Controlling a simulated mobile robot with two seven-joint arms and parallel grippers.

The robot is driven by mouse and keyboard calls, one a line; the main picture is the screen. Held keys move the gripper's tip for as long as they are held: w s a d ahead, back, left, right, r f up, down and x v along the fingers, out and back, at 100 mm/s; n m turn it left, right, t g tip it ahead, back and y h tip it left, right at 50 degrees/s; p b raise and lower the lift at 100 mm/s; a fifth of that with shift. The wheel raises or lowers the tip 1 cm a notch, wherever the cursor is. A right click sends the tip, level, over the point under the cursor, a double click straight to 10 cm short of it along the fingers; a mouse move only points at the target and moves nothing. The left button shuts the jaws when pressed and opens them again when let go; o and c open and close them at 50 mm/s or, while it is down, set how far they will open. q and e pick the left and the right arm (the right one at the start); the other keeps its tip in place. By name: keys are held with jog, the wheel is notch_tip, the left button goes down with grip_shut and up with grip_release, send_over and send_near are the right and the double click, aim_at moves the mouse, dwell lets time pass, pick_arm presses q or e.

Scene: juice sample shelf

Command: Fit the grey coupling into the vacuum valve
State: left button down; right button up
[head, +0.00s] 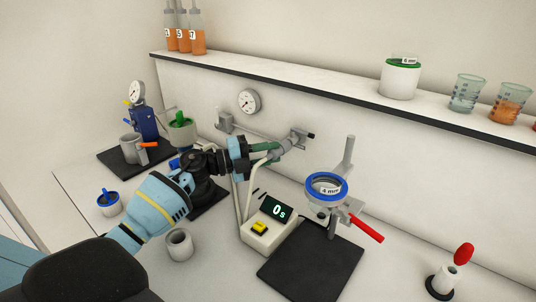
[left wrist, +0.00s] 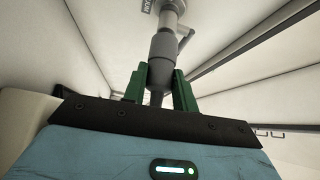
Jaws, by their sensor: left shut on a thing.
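My left gripper (head: 272,151) reaches to the wall behind the bench, its green fingers shut on the grey coupling (head: 283,150). In the left wrist view the fingers (left wrist: 159,85) grip the coupling (left wrist: 162,62) from both sides, and it points away from the palm. The vacuum valve (head: 299,136) is on the wall, just beyond the coupling. It also shows in the left wrist view (left wrist: 173,15), with part of a label beside it. The coupling's far end meets or nearly meets the valve, roughly in line. I cannot tell how deep it sits. My right gripper is out of view.
A timer box (head: 268,226) reading 0 stands below the gripper. A stand with a blue-rimmed funnel (head: 326,188) and red handle is to the right. A gauge (head: 249,101) is on the wall. A grey cup (head: 180,244) stands near my left arm. The shelf (head: 340,88) runs above.

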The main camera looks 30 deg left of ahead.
pick_arm(q)
jog(key=shift+w, duration=0.4)
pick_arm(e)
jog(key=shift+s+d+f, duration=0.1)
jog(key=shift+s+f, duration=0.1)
pick_arm(q)
jog(key=shift+r, duration=0.15)
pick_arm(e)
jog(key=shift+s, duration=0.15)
